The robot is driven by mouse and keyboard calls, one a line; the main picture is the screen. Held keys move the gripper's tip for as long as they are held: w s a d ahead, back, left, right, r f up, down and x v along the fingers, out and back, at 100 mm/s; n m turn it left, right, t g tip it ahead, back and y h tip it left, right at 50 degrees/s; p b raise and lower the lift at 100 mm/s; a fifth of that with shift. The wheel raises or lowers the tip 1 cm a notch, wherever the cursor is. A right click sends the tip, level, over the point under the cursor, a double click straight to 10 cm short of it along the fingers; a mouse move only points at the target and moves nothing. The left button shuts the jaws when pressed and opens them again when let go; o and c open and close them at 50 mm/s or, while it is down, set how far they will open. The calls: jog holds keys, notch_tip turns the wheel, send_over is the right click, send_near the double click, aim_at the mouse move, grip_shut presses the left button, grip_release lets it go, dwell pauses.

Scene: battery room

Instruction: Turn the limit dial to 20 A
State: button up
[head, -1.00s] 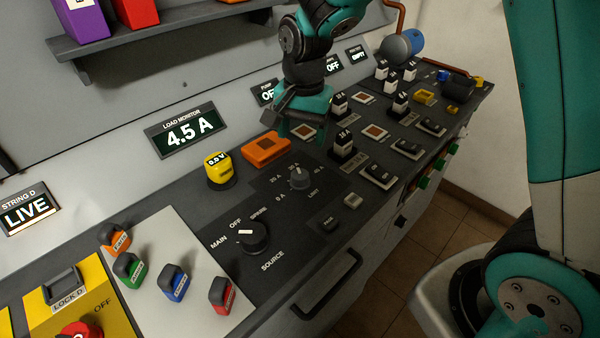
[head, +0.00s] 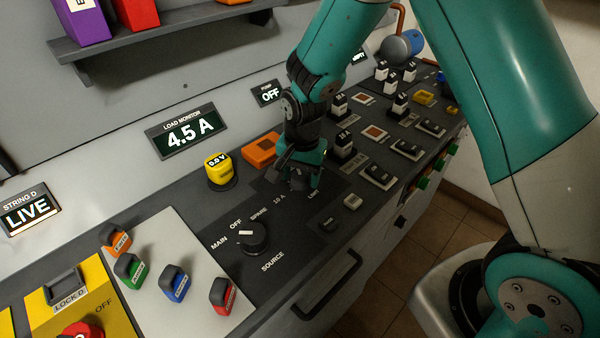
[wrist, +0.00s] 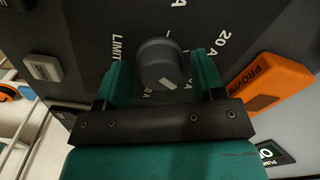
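The limit dial (wrist: 158,58) is a dark round knob with a white pointer line, on the dark panel in the wrist view. Its line points to the lower right, toward a label ending in "0 A" that is partly hidden. The "20 A" label (wrist: 223,46) is at the dial's upper right, and "LIMIT" is at its left. My gripper (wrist: 161,76) is open, with one green finger on each side of the dial and a small gap visible on both sides. In the head view my gripper (head: 296,180) is down over the dial and mostly hides it.
An orange block (head: 262,150) and a yellow meter (head: 219,170) reading 0.0 V stand close by my gripper. The source knob (head: 254,237) is in front, toward the lower left. The load monitor (head: 186,131) reads 4.5 A. Black-and-white breakers (head: 344,145) stand to the right.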

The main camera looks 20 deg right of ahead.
jog(key=c, duration=0.7)
jog(key=shift+n, duration=0.4)
jog(key=n+p, duration=0.1)
jog(key=n, duration=0.4)
jog(key=shift+n, duration=0.3)
jog(key=n, duration=0.5)
jog(key=shift+w+p, duration=0.1)
jog(key=shift+p, duration=0.25)
jog(key=shift+n, duration=0.3)
jog(key=o, duration=0.9)
jog(key=shift+r, duration=0.15)
